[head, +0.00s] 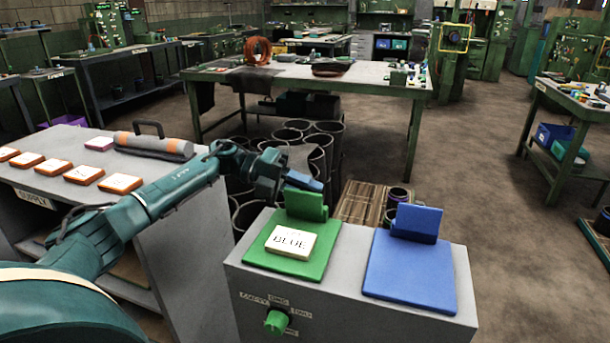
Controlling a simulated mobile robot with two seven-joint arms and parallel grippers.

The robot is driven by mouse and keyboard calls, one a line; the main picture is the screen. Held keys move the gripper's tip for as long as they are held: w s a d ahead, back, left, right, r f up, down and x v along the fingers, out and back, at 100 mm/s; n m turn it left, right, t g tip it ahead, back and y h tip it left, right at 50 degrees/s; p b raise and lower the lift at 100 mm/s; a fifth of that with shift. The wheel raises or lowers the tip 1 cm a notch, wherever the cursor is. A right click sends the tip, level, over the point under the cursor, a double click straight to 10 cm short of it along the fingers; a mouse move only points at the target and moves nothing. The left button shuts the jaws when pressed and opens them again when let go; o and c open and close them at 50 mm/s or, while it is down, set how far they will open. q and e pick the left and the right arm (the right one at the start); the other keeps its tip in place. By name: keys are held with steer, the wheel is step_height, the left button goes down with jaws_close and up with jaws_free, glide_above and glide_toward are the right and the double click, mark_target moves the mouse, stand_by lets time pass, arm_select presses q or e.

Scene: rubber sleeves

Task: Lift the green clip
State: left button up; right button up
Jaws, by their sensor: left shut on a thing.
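The green clip (306,206) is an upright flap at the back of a green board (262,258) on the grey cabinet. A white card (291,242) reading "BLUE" lies on the green board in front of the clip. My left gripper (308,185) reaches in from the left and is shut on the top edge of the green clip; its fingertips partly cover that edge. A blue board (412,285) with an upright blue clip (417,223) sits to the right, empty. My right gripper is not in view.
Black bins (318,140) and a wooden pallet (362,204) stand behind the cabinet (340,303). A green knob (277,321) is on its front.

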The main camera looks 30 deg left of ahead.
arm_select(q)
steer(key=shift+w+a+f+n+g+p, duration=0.15)
steer(key=shift+w+n+g+p, duration=0.2)
steer(key=shift+n, duration=0.4)
steer(key=shift+w+f+n+g+p, duration=0.15)
steer(key=shift+w+n+g+p, duration=0.2)
steer(key=shift+n, duration=0.4)
steer(key=o, duration=0.9)
steer(key=shift+a, duration=0.1)
steer(key=shift+f+b+v, duration=0.2)
steer(key=shift+b+v, duration=1.5)
steer(key=shift+v, duration=4.8)
